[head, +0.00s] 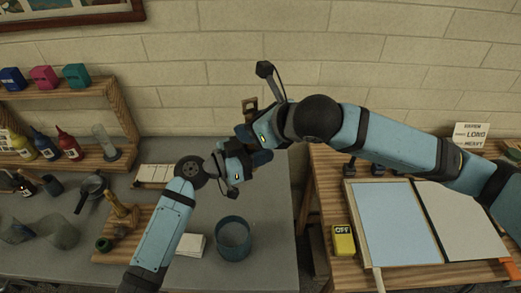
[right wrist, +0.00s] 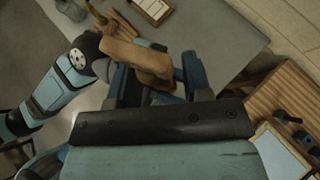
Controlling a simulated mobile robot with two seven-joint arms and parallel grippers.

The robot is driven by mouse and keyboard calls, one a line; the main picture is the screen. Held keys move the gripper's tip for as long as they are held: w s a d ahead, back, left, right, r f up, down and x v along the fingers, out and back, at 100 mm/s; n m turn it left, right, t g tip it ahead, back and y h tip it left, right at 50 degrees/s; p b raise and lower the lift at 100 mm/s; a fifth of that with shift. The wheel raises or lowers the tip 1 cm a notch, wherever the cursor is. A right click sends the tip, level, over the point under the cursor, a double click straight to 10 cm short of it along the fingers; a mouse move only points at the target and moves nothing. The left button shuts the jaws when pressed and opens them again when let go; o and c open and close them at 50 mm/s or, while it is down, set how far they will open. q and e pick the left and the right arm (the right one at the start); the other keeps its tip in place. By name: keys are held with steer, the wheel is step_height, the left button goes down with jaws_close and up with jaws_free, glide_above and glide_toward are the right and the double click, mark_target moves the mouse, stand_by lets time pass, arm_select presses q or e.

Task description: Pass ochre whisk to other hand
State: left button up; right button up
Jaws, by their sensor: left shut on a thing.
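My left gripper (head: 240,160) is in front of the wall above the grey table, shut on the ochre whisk. The whisk is a tan-brown piece; its end (head: 250,104) shows above the grippers in the head view, and its broad body (right wrist: 140,58) shows in the right wrist view. The middle of it is hidden by the grippers. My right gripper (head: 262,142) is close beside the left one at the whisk. In the right wrist view its blue fingers (right wrist: 158,80) lie on either side of the whisk's lower end. Whether they press on it is unclear.
A blue cup (head: 233,250) and white paper (head: 191,245) are on the grey table below the arms. A wooden rack (head: 140,235) with tools is at left. A wooden table on the right has a pale blue tray (head: 395,222) and a yellow OFF box (head: 343,241).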

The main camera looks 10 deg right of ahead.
steer(key=shift+o, duration=0.2)
steer(key=shift+s, duration=0.1)
steer(key=v, duration=1.2)
steer(key=s+a+f+m+y, duration=0.15)
steer(key=a+f+m, duration=0.3)
steer(key=m, duration=0.45)
steer(key=s+a+f+m+t+y, duration=0.1)
steer(key=a+f+m+y, duration=0.15)
steer(key=f+m, duration=0.5)
steer(key=s+a+f+m+y, duration=0.1)
steer(key=a+f+m, duration=0.25)
steer(key=m, duration=0.65)
steer(key=s+d+f+m+h, duration=0.3)
steer(key=d+f+m, duration=0.2)
steer(key=f, duration=0.4)
steer(key=s+d+f+m+h, duration=0.3)
steer(key=d+f+m, duration=0.2)
steer(key=f, duration=0.4)
steer(key=s+d+f+m+t+h, duration=0.1)
steer(key=s+d+f+m+h, duration=0.2)
steer(key=d+f, duration=0.4)
step_height(320, 180, down, 3)
steer(key=shift+s+r+m, duration=0.2)
steer(key=shift+s+m, duration=0.3)
steer(key=shift+m, duration=0.55)
